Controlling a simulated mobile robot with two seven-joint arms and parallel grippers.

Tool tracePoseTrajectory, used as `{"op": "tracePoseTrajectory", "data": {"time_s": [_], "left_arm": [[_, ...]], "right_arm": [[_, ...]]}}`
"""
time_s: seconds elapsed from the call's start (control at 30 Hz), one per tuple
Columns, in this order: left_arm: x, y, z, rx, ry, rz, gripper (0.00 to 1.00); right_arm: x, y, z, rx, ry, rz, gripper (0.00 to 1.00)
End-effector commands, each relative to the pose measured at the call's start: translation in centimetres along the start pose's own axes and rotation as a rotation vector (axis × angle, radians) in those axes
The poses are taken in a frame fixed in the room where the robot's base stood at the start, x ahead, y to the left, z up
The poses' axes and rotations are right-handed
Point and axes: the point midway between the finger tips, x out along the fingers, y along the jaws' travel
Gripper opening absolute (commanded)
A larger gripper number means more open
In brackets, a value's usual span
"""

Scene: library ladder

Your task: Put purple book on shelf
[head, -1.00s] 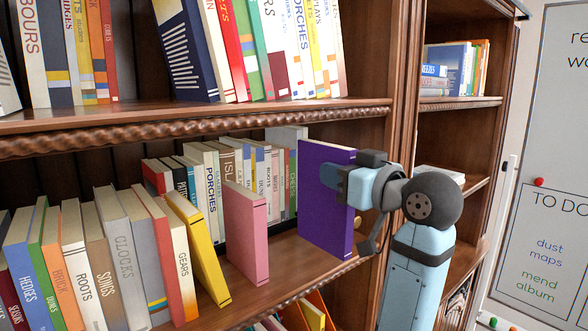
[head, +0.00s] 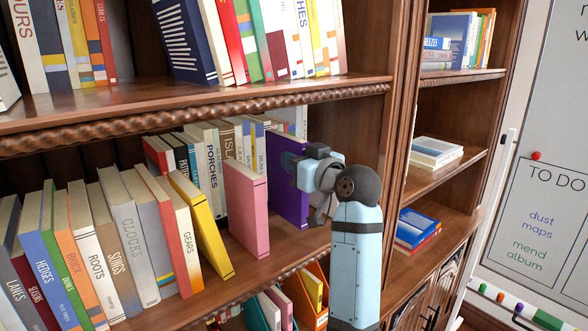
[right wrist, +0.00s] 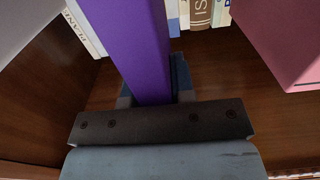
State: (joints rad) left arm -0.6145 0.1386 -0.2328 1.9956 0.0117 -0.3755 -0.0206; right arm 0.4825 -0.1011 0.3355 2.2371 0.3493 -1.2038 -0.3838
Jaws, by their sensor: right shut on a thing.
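The purple book (head: 288,190) stands upright over the middle shelf (head: 262,266), just right of the pink book (head: 247,210), with a gap between them. My right gripper (head: 308,172) is shut on the purple book from its right side and partly covers it. In the right wrist view the purple book (right wrist: 138,45) runs down between the fingers. I cannot tell whether its bottom edge rests on the board. My left gripper is not in view.
A yellow book (head: 202,224) leans left of the pink one. A row of books (head: 225,145) stands behind. The right upright post (head: 392,150) is close to my right arm. The upper shelf edge (head: 200,110) is overhead. Orange holders (head: 312,300) sit below.

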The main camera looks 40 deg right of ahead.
Motion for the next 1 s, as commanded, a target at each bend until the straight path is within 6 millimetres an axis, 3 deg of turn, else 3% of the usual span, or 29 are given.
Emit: {"op": "tracePoseTrajectory", "data": {"time_s": [0.1,0.57,0.6,0.7,1.0], "left_arm": [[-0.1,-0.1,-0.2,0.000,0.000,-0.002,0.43],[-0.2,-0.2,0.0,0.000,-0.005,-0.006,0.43],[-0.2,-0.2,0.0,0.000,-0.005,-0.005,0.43],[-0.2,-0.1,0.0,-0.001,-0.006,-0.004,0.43],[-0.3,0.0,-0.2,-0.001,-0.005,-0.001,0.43]], "right_arm": [[0.0,-0.1,1.8,0.004,-0.003,-0.001,0.00],[0.4,-0.1,2.8,0.000,0.000,-0.002,0.00],[0.4,-0.1,2.8,0.001,-0.002,-0.002,0.28],[0.4,-0.1,2.7,0.001,-0.001,-0.002,0.49],[0.4,-0.1,2.5,0.002,0.000,-0.002,0.49]]}}
